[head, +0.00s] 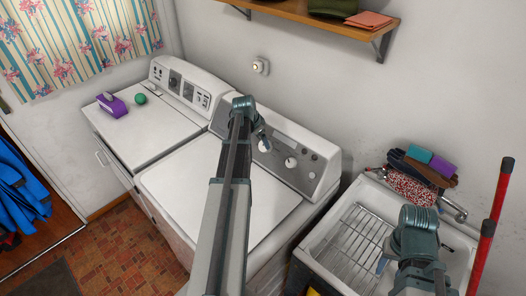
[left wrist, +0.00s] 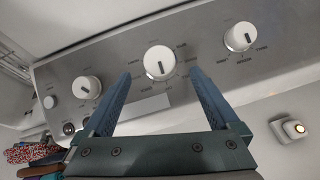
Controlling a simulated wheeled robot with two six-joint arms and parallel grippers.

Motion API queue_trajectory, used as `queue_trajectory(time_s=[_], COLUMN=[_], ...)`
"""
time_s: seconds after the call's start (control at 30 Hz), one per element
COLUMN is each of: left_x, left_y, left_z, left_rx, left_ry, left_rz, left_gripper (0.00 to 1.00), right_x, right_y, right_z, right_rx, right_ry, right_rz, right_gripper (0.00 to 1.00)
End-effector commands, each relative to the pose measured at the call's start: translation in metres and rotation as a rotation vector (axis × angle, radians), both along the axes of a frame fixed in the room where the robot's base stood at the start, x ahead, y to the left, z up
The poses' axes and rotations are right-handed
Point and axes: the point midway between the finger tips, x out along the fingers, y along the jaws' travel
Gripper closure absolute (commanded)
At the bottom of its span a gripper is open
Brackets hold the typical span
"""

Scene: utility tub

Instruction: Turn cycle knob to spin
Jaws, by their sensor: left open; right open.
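The washer's control panel (head: 300,150) has white knobs. It fills much of the left wrist view, with a large middle knob (left wrist: 160,62) and smaller knobs to the left (left wrist: 86,87) and right (left wrist: 240,37). Each has a dark pointer line and printed labels too small to read surely. My left gripper (left wrist: 160,76) is open, with its fingertips on either side of the middle knob; contact cannot be told. In the head view my left gripper (head: 262,134) is at the panel, partly hiding it. My right gripper (head: 384,262) hangs over the sink, apart from the panel.
A second white machine (head: 150,125) stands left, with a purple container (head: 112,105) and a green ball (head: 140,99) on top. A wooden shelf (head: 310,18) hangs above the panel.

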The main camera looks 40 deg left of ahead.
Motion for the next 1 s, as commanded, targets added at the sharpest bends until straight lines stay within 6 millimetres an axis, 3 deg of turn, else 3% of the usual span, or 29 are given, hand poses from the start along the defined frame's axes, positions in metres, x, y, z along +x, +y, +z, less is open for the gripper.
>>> queue_trajectory(time_s=[0.03, 0.3, 0.73, 1.0], left_x=[0.005, 0.02, 0.024, 0.024], left_y=[0.001, 0.003, 0.003, 0.003], left_z=[-0.015, -0.047, -0.053, -0.053], left_rx=[0.0, 0.0, 0.0, 0.0], left_ry=[0.0, 0.0, 0.0, 0.0], left_rz=[-0.001, -0.001, 0.0, 0.0], left_gripper=[0.05, 0.05, 0.05, 0.54], right_x=[0.0, 0.0, 0.0, 0.0], right_y=[0.0, 0.0, 0.0, 0.0], right_z=[-0.015, -0.047, -0.053, -0.053], right_rx=[0.0, -0.001, -0.001, -0.001], right_ry=[0.0, 0.0, 0.0, 0.0], right_rz=[0.002, 0.005, 0.004, 0.004], right_gripper=[0.5, 0.5, 0.5, 0.5])
